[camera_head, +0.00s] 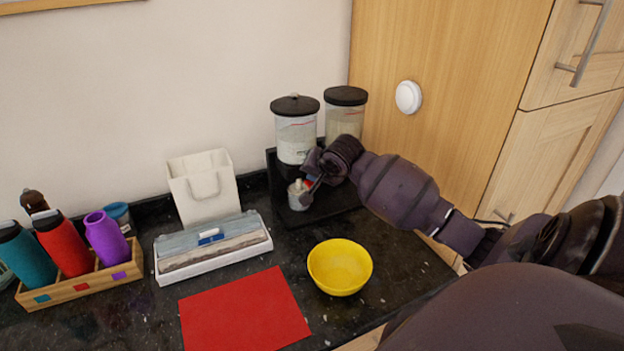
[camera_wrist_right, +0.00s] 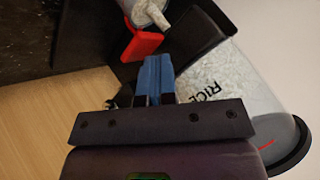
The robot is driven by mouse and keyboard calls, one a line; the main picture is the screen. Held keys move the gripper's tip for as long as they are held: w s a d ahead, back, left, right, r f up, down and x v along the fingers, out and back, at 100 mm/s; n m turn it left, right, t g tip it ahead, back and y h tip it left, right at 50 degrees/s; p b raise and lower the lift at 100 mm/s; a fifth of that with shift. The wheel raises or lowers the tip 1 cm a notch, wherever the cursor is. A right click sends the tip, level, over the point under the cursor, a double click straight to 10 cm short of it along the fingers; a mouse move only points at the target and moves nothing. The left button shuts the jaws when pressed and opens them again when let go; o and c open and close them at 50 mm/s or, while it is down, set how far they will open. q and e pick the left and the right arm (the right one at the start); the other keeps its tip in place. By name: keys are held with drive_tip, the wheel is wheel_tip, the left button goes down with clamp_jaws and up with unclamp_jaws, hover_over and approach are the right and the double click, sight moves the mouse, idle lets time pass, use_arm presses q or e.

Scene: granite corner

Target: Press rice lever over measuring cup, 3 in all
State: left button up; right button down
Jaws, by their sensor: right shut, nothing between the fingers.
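The rice dispenser (camera_head: 296,138) is a clear canister with a black lid on a black stand. In the right wrist view its canister (camera_wrist_right: 225,90) bears the word RICE. Its red lever (camera_wrist_right: 142,43) is just ahead of my right gripper's shut, empty blue fingers (camera_wrist_right: 155,68); I cannot tell if they touch. In the head view my right gripper (camera_head: 311,181) is at the dispenser's front, partly covering the outlet. A grey metal measuring cup (camera_head: 298,200) stands below it on the stand's base. I cannot make out the cup's contents. My left gripper is not in view.
A second canister (camera_head: 345,115) stands behind to the right. A yellow bowl (camera_head: 340,268) and red mat (camera_head: 245,315) lie in front. A white box (camera_head: 213,246), white holder (camera_head: 203,187) and wooden bottle rack (camera_head: 85,287) are left. My right arm spans the counter's right side.

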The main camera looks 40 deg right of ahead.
drive_tip(key=shift+r, duration=1.25)
drive_tip(key=shift+r, duration=0.1)
wheel_tip(320, 180, up, 5)
drive_tip(key=shift+f, duration=0.1)
idle(1.0)
